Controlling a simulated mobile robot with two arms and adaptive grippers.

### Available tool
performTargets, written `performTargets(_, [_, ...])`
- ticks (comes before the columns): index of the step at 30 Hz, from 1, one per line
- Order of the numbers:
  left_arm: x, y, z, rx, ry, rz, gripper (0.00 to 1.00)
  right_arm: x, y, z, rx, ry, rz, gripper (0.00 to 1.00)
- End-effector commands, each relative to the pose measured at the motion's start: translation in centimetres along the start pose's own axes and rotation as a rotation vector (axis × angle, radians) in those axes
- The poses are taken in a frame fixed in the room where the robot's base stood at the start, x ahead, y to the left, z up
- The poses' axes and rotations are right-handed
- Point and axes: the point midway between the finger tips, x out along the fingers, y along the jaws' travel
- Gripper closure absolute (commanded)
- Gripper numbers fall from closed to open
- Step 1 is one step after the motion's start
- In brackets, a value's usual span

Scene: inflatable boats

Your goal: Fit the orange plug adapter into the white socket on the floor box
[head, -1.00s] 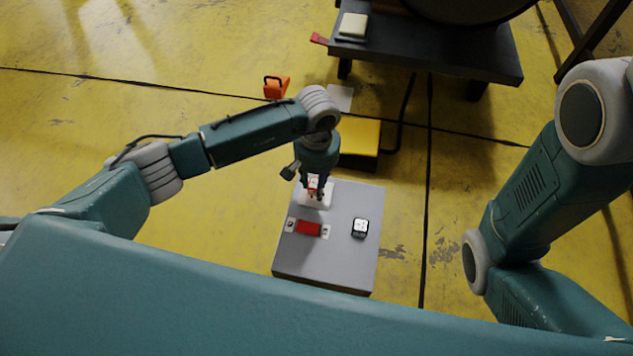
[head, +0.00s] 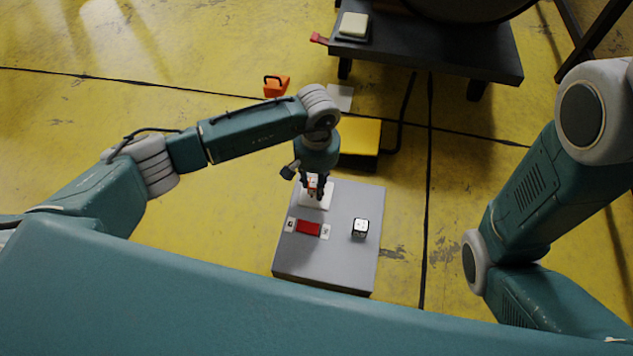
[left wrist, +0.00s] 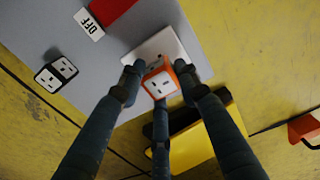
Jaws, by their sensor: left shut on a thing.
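The orange plug adapter (left wrist: 160,82), with a white slotted face, is held between the fingers of my left gripper (head: 316,192). It shows as a small orange and white patch in the head view (head: 312,184). The white socket (head: 322,200) lies on the far part of the grey floor box (head: 340,265); it also shows in the left wrist view (left wrist: 163,50), behind the adapter. The adapter is over or at the socket plate; I cannot tell whether they touch. Fingers hide part of the plate. My right gripper is out of view.
On the box are a red rocker switch (head: 308,228) with an OFF label (left wrist: 89,24) and a black-and-white double socket (head: 360,227). A yellow block (head: 360,137) stands behind the box. An orange handled object (head: 276,86) and a dark low table (head: 430,52) are farther back.

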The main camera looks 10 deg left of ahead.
Motion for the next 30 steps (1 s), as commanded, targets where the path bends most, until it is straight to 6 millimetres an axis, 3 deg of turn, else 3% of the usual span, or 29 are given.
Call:
performTargets(23, [1.3, 0.0, -0.1, 0.0, 0.001, 0.0, 0.9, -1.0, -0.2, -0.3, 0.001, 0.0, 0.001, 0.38])
performTargets(24, [1.2, 0.0, -0.1, 0.0, 0.001, 0.0, 0.61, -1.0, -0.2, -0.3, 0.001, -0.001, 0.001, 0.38])
performTargets(27, [1.2, 0.0, 0.0, 0.0, 0.001, 0.0, 0.45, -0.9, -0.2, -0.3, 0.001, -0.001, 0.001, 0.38])
performTargets(30, [1.2, 0.0, 0.0, 0.0, 0.001, 0.0, 0.45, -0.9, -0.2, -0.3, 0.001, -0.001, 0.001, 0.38])
